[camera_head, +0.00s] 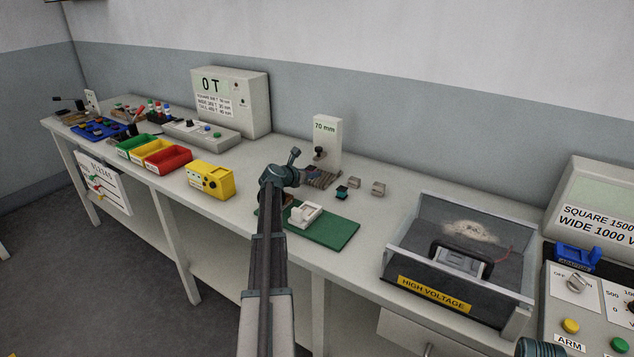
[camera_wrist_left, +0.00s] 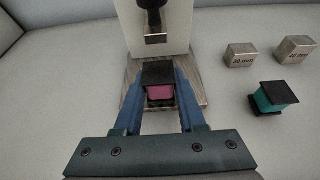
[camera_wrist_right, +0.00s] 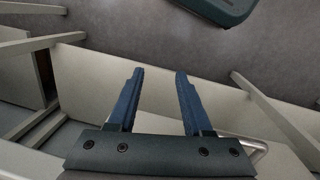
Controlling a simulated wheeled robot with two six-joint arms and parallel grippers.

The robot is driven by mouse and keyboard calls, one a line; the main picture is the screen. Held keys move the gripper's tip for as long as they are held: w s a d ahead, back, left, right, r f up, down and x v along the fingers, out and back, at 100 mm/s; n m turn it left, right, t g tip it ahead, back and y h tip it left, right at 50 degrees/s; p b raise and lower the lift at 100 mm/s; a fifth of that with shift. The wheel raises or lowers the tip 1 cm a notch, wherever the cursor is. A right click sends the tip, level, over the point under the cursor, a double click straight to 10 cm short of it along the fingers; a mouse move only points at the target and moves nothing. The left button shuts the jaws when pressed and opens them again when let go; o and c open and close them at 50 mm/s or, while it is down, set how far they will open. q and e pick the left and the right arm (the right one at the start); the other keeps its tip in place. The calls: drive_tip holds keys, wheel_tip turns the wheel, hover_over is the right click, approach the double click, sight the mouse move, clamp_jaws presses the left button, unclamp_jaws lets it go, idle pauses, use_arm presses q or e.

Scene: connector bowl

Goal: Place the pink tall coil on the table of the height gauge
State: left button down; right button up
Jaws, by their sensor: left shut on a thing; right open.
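My left gripper (camera_wrist_left: 160,97) is shut on the pink coil (camera_wrist_left: 160,91), which has black end flanges. In the left wrist view the coil is between the blue fingers, over the wooden table of the height gauge (camera_wrist_left: 204,96). I cannot tell whether it touches that table. The gauge's pale upright (camera_wrist_left: 178,30) stands just behind, with a dark plunger above. In the head view the gauge (camera_head: 328,135) is marked 70 mm, and my left gripper (camera_head: 299,176) is at its base, largely hiding the coil. My right gripper (camera_wrist_right: 155,95) is open and empty, away from the bench top.
A teal coil (camera_wrist_left: 272,97) and two metal blocks (camera_wrist_left: 240,55) (camera_wrist_left: 296,49) lie right of the gauge. A green mat (camera_head: 335,233) with a white fixture (camera_head: 305,214) is in front. A high-voltage box (camera_head: 455,260) stands further right, and a yellow device (camera_head: 210,180) at left.

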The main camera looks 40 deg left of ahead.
use_arm(q)
drive_tip(key=shift+w+a, duration=0.1)
drive_tip(key=shift+w, duration=0.3)
drive_tip(key=x, duration=0.3)
drive_tip(key=shift+w+a+r, duration=0.1)
drive_tip(key=shift+w+r, duration=0.05)
drive_tip(key=shift+w, duration=0.2)
drive_tip(key=shift+s+f+b, duration=0.15)
drive_tip(key=shift+f+b, duration=0.2)
drive_tip(key=shift+b, duration=0.25)
drive_tip(key=shift+r, duration=0.15)
